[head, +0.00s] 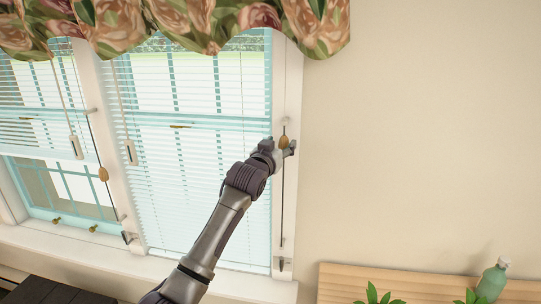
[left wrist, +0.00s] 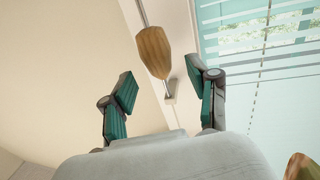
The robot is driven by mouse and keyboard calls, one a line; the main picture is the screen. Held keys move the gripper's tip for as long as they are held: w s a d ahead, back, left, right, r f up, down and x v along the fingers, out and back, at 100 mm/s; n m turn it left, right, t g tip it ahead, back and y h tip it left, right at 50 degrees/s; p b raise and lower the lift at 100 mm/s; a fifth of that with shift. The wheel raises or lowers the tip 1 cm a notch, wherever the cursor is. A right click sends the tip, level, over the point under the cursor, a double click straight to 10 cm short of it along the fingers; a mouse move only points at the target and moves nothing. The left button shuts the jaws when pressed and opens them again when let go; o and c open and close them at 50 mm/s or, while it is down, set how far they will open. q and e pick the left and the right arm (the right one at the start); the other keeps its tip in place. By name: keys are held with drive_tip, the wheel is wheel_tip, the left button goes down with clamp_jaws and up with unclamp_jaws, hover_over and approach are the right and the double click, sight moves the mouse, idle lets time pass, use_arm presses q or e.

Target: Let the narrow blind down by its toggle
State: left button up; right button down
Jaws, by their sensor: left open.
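A wooden toggle (head: 283,141) hangs on a cord at the right side of the window frame, beside the right blind (head: 200,170). That blind's slats reach down close to the sill. My left gripper (head: 280,147) is at this toggle. In the left wrist view the toggle (left wrist: 153,52) stands in front of the open left gripper (left wrist: 159,72), roughly between the two fingers, with no finger seen closed on it. A second toggle (head: 103,174) hangs by the left blind (head: 30,110), whose lower edge is partway up its window. I cannot tell which blind is the narrow one. My right gripper is not in view.
White cord pulls (head: 75,147) hang in front of the blinds. A flowered valance (head: 190,22) covers the top. A wooden surface (head: 345,280) with a green bottle (head: 492,282) and plants is at lower right. The wall to the right is bare.

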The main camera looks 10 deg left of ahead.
use_arm(q)
drive_tip(key=s+a, duration=0.1)
drive_tip(key=s, duration=0.7)
drive_tip(key=shift+a, duration=0.35)
drive_tip(key=s+a+f+g+y+b, duration=0.1)
drive_tip(key=s+a+f+g, duration=0.15)
drive_tip(key=f, duration=1.75)
drive_tip(key=s+a+f+g+y+b, duration=0.1)
drive_tip(key=s+f+g+b, duration=0.15)
drive_tip(key=f, duration=1.65)
drive_tip(key=s+a+f+g, duration=0.1)
drive_tip(key=s+f+g, duration=0.1)
drive_tip(key=s+f, duration=0.45)
drive_tip(key=s+a+f+g, duration=0.1)
drive_tip(key=s+f, duration=0.2)
drive_tip(key=f, duration=0.7)
drive_tip(key=s+a+f+g+y+b, duration=0.1)
drive_tip(key=s+f+g, duration=0.1)
drive_tip(key=s+f, duration=0.95)
drive_tip(key=s+a+f+g+b, duration=0.1)
drive_tip(key=s+a+f+g, duration=0.15)
drive_tip(key=s+f, duration=0.9)
drive_tip(key=s+f+g, duration=0.2)
drive_tip(key=s+f, duration=0.1)
drive_tip(key=s, duration=1)
drive_tip(key=s+a+f+g+b, duration=0.1)
drive_tip(key=s+f+g, duration=0.1)
drive_tip(key=s, duration=1.2)
drive_tip(key=shift+s+f, duration=0.2)
drive_tip(key=shift+f, duration=0.2)
